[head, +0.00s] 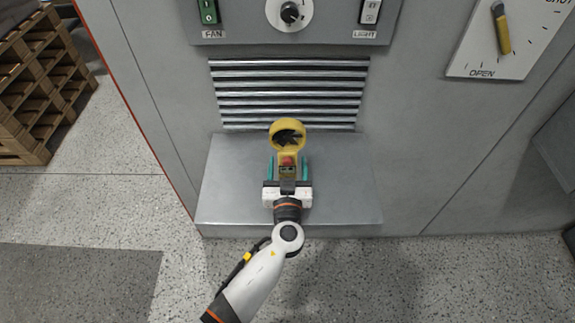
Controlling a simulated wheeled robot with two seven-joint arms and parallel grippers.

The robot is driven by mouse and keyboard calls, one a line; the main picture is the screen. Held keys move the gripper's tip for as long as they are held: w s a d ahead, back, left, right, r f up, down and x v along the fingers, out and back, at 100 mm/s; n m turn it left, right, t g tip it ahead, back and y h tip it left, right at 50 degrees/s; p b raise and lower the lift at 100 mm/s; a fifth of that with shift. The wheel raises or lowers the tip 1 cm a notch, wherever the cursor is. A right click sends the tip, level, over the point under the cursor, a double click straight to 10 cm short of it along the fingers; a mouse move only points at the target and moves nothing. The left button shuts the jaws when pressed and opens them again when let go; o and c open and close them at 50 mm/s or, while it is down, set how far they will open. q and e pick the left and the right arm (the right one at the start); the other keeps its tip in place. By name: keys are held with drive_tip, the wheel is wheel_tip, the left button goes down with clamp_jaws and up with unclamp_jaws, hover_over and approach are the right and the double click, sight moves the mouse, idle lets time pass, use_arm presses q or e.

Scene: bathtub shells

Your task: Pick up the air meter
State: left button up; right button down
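The air meter (288,137) is yellow, with a round ring around a dark fan at its far end and a body with a red button and a small display. It is over the grey metal ledge (345,185) below the vent. My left gripper (288,162) is at the meter's body, with one teal finger on each side of it. The fingers look spread, with small gaps to the body. The gripper's white base hides the near end of the meter. My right gripper is not in view.
A slatted vent (290,92) is in the grey cabinet wall behind the ledge. Above it is a panel (290,38) with a fan switch, a knob and a light switch. A dial plate (505,38) is at upper right. Wooden pallets (40,85) stand at left. The ledge is clear on both sides.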

sight(287, 141)
use_arm(q)
drive_tip(key=c, duration=1.1)
wheel_tip(287, 141, up, 10)
drive_tip(key=p, duration=0.5)
drive_tip(key=shift+c, duration=0.2)
drive_tip(key=shift+f, duration=0.1)
drive_tip(key=shift+f+b, duration=4.6)
drive_tip(key=shift+b, duration=1.25)
drive_tip(key=shift+f+b, duration=0.3)
drive_tip(key=shift+b, duration=0.2)
